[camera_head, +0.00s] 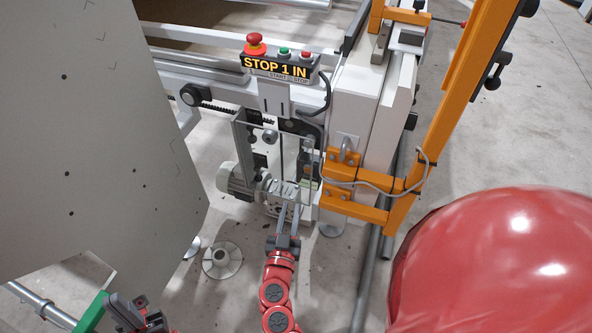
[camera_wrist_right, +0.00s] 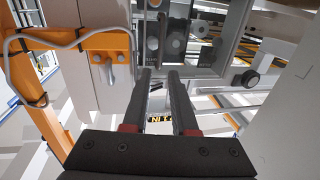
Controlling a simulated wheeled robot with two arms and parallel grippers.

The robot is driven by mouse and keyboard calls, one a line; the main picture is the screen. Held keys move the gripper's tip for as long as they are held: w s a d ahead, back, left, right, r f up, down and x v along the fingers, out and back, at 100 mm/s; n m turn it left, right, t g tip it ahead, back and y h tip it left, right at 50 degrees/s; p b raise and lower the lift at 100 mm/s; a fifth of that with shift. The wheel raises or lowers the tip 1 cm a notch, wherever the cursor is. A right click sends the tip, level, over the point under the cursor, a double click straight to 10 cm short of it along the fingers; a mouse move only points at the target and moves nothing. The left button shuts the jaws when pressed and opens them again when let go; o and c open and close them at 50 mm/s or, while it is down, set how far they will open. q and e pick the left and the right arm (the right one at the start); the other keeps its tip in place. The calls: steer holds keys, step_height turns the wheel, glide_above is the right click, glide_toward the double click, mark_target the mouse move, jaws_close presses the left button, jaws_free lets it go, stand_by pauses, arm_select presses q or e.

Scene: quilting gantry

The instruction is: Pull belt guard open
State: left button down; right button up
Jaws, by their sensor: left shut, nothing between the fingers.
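The belt guard appears to be the pale grey upright frame (camera_head: 241,143) below the stop box, with pulleys and a motor showing around it. The right wrist view shows a grey frame (camera_wrist_right: 236,38) that is probably the same guard. My right gripper (camera_head: 290,204) reaches up to the guard's lower part. In the right wrist view my right gripper (camera_wrist_right: 160,75) has its fingers apart, tips close to the frame's lower edge. I cannot tell whether they touch it. My left gripper (camera_head: 140,315) is low at the left, shut and empty, away from the guard.
A stop box (camera_head: 278,68) with buttons sits above the guard. An orange post (camera_head: 437,130) with brackets and a cable stands at the right. A large grey panel (camera_head: 90,130) fills the left. A round floor foot (camera_head: 222,258) stands left of my right arm.

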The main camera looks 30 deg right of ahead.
mark_target(298, 171)
steer(key=x, duration=1.3)
steer(key=shift+s, duration=0.1)
steer(key=shift+x, duration=0.85)
steer(key=shift+f, duration=0.1)
jaws_close()
